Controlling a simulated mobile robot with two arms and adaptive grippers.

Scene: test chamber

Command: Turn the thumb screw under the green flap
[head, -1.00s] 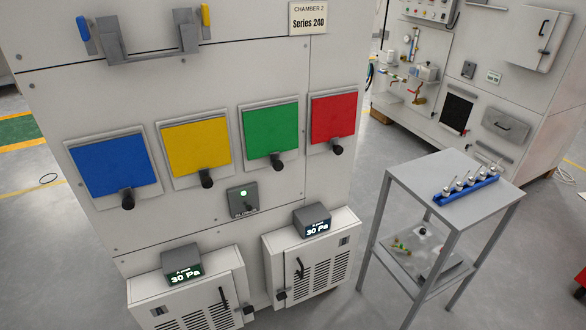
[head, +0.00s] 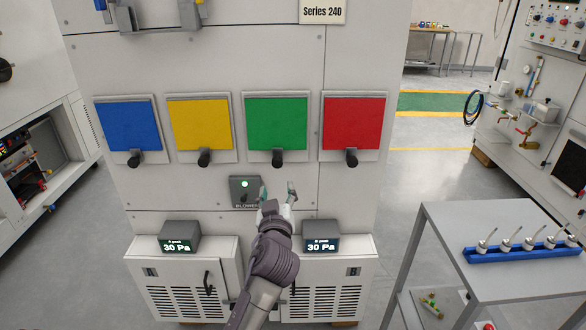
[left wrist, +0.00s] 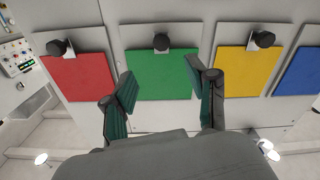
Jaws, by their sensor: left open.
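The green flap (head: 276,122) is closed on the chamber front, between the yellow and red flaps. A black knob (head: 277,158) sits at its lower edge. In the left wrist view the green flap (left wrist: 174,80) appears upside down, with its black knob (left wrist: 161,42) at the top. My left gripper (head: 278,190) is open and empty, below the green flap's knob in the head view and apart from it. In the left wrist view my left gripper (left wrist: 160,82) has its fingers spread to either side of the flap. No thumb screw shows under the closed flap. My right gripper is not in view.
Blue (head: 133,126), yellow (head: 200,125) and red (head: 352,123) flaps carry similar knobs. A blower switch box (head: 244,189) is close left of my left gripper. Two 30 Pa displays (head: 180,237) stand on cabinets below. A grey cart (head: 460,220) with a blue rack stands at right.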

